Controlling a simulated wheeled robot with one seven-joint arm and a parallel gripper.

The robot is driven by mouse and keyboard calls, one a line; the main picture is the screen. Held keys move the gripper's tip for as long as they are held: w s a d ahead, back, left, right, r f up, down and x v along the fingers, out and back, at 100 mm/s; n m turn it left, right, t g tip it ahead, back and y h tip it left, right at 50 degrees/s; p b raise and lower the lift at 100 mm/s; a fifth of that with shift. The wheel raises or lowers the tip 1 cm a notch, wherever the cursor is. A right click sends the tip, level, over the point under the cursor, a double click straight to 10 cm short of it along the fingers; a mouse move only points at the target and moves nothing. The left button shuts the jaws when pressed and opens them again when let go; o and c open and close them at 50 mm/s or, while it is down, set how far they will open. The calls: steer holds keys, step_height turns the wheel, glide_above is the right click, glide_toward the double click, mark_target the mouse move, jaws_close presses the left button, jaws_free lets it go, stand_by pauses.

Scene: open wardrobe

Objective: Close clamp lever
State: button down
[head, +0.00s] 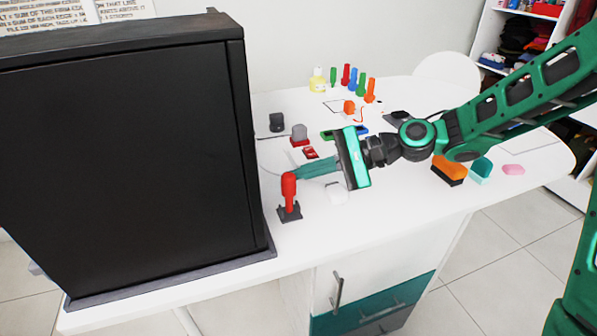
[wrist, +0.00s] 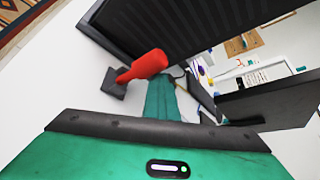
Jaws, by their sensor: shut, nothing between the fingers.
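The clamp stands on the white table close to the right side of the black cabinet. Its red lever handle (head: 289,187) points upward from a dark grey base (head: 289,212). In the wrist view the red handle (wrist: 145,66) lies just in front of the teal fingers, with the dark base (wrist: 113,84) to its left. My gripper (head: 302,172) is shut and empty. Its fingertips are beside the upper part of the handle in the head view. I cannot tell whether they touch it.
The large black cabinet (head: 125,165) blocks the left side of the table. An orange and black brush (head: 449,170) and several coloured pens stand further right and back. The front right of the table (head: 400,215) is clear.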

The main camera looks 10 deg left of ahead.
steer(key=shift+s, duration=0.5)
steer(key=shift+d, duration=0.1)
